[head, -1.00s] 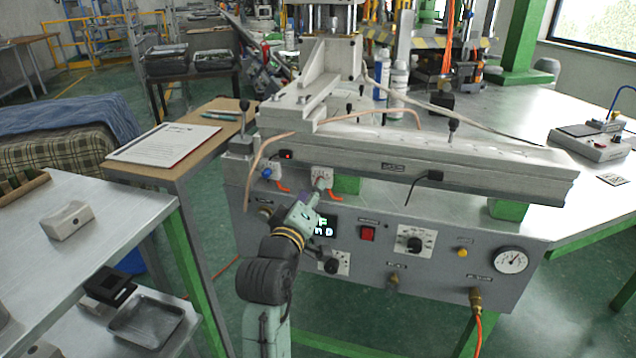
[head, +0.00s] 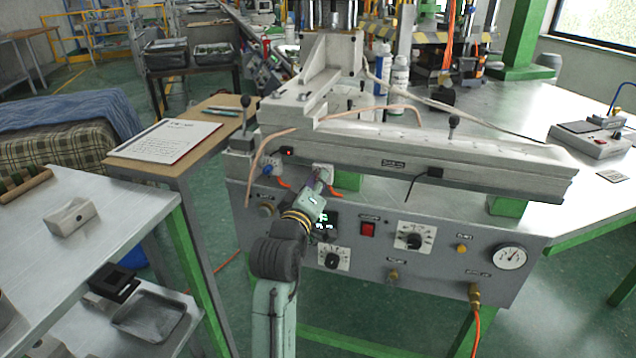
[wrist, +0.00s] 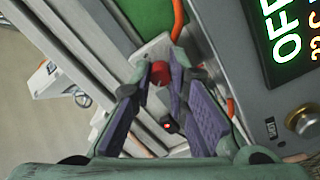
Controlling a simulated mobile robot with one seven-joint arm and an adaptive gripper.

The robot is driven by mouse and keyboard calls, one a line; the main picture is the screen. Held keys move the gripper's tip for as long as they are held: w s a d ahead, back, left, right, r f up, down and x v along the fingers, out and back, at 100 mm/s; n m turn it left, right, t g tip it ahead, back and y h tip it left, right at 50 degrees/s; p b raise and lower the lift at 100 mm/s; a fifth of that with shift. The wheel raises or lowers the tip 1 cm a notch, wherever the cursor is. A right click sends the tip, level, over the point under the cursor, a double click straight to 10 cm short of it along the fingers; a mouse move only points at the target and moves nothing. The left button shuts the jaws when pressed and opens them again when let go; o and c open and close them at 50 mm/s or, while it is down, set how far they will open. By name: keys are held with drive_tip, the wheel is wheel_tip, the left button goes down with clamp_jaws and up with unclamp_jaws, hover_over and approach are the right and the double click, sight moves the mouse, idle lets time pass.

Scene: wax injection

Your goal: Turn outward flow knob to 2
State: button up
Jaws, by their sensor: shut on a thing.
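A small red knob (wrist: 160,74) sits on a white plate (wrist: 152,48) in the wrist view. My gripper (wrist: 163,72) has its fingertips closed around the sides of this knob. In the head view my gripper (head: 322,182) reaches up to the white plate (head: 323,168) under the long grey rail and hides the knob. The knob's pointer and the scale numbers cannot be read. A blue knob (head: 267,169) on a similar plate is to the left.
The grey front panel (head: 455,255) has a red switch (head: 368,229), dial knobs (head: 414,237) and a round gauge (head: 510,257). My arm partly covers its lit display (head: 323,221). The rail (head: 480,165) lies just above the gripper. Orange hoses run close by.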

clamp_jaws()
drive_tip(key=shift+f+m+b, duration=0.1)
drive_tip(key=shift+m+b, duration=1.6)
drive_tip(key=shift+m, duration=1.1)
drive_tip(key=o, duration=0.6)
unclamp_jaws()
